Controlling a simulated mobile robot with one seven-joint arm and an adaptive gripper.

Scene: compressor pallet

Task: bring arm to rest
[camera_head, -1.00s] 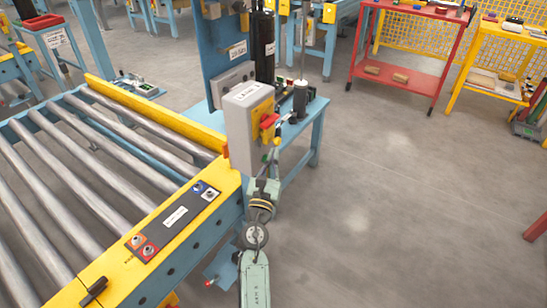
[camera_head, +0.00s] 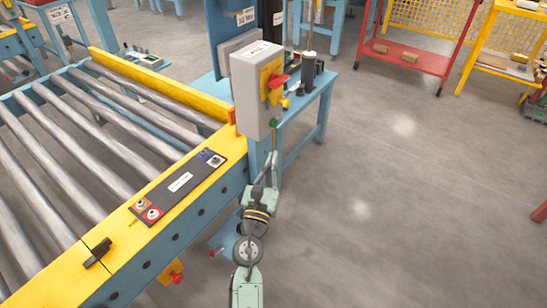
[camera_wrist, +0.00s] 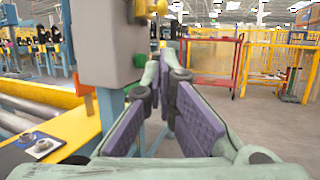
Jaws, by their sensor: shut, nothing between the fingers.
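My arm reaches up from the bottom centre of the head view, and my gripper (camera_head: 270,157) is at its far end, just below the grey switch box (camera_head: 256,92). In the wrist view my gripper (camera_wrist: 168,78) shows two pale green fingers with purple pads, shut with nothing held. The box carries a yellow plate with a red rotary switch (camera_head: 278,82) and a green button (camera_head: 275,122). In the wrist view the grey box (camera_wrist: 108,42) stands left of the fingertips. I see no contact between my fingers and the box, though the head view leaves the exact gap unclear.
The roller conveyor's yellow side rail (camera_head: 122,232), with a button panel (camera_head: 178,184), runs close left of my arm. A blue bench (camera_head: 309,97) stands behind the box. A red cart (camera_head: 408,57) and yellow rack (camera_head: 497,62) are farther back. Grey floor to the right is open.

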